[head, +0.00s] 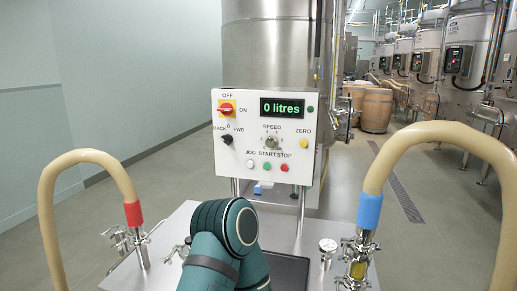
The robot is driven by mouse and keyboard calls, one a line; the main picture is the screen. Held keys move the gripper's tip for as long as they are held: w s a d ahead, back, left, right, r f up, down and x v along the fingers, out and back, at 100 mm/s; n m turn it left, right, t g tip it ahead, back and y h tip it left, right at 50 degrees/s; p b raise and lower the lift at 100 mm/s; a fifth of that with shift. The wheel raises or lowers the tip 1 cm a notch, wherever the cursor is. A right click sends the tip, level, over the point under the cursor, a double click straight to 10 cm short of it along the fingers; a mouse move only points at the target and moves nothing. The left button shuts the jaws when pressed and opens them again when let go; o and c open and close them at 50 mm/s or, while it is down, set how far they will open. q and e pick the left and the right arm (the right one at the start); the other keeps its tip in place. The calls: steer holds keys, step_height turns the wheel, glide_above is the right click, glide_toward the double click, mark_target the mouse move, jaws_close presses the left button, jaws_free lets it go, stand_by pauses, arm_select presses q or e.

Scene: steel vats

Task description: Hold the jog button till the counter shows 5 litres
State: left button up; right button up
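The white control panel (239,178) faces me above a steel cart. Its counter (282,107) reads "0 litres" in green. The white jog button (250,163) is at the lower left of the panel, under the word JOG, and nothing visible touches it. The green start button (267,166) and red stop button (284,168) sit to its right. Above are a red OFF/ON switch (227,108), a black BACK/FWD selector (227,139), a speed knob (272,142) and a yellow zero button (304,143). A teal link of my arm shows at the bottom centre; neither gripper is visible.
Beige hoses arch at the left (45,200) and right (450,132), with red and blue collars, above steel fittings on the cart top (178,228). A steel vat (262,45) stands behind the panel. Wooden barrels (376,110) and more vats stand at the back right.

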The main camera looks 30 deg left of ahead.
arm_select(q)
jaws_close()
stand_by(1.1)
